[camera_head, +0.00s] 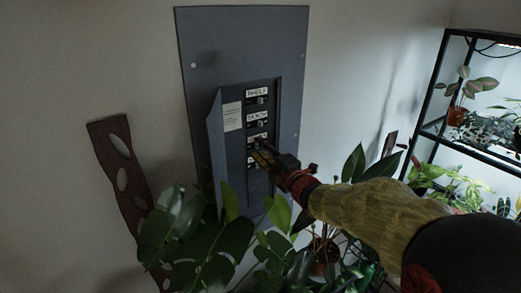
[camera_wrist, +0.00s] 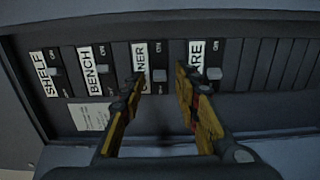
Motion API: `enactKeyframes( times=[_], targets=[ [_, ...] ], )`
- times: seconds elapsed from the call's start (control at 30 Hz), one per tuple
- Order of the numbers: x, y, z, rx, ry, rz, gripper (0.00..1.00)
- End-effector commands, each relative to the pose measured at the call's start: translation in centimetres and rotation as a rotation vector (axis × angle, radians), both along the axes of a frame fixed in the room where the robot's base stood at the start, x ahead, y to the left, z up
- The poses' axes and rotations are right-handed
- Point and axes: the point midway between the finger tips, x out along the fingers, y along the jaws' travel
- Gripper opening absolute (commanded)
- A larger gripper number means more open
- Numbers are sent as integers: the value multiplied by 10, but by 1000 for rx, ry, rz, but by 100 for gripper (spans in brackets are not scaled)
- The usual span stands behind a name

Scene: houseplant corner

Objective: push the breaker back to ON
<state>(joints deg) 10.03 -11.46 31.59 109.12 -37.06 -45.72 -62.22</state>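The grey breaker panel (camera_head: 243,50) is on the wall, its door (camera_head: 216,150) swung open to the left. In the wrist view, several breakers sit in a row with white labels: SHELF (camera_wrist: 38,74), BENCH (camera_wrist: 84,71), one ending in NER (camera_wrist: 139,58) and one ending in ARE (camera_wrist: 196,57). My gripper (camera_wrist: 160,72) is open and empty at the panel. Its fingers stand either side of the grey switch (camera_wrist: 158,76) beside the NER label. I cannot tell whether they touch it, or which way it is thrown. In the head view, my gripper (camera_head: 262,154) covers the lower breakers.
Leafy plants (camera_head: 195,235) rise below the panel, close under my arm. A dark wooden board with holes (camera_head: 122,170) leans at the left. A black shelf rack (camera_head: 432,125) with plants stands at the right. Blank slots (camera_wrist: 275,65) fill the panel's right in the wrist view.

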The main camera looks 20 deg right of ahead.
Motion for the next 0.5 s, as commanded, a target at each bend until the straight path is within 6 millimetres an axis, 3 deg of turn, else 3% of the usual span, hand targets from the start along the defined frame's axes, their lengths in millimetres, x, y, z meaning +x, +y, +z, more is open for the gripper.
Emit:
enactKeyframes(
  times=[0.33,0.5],
  targets=[
    [5,1,0,0,0,-1,32],
    [4,1,0,1,1,-1,22]
  ],
)
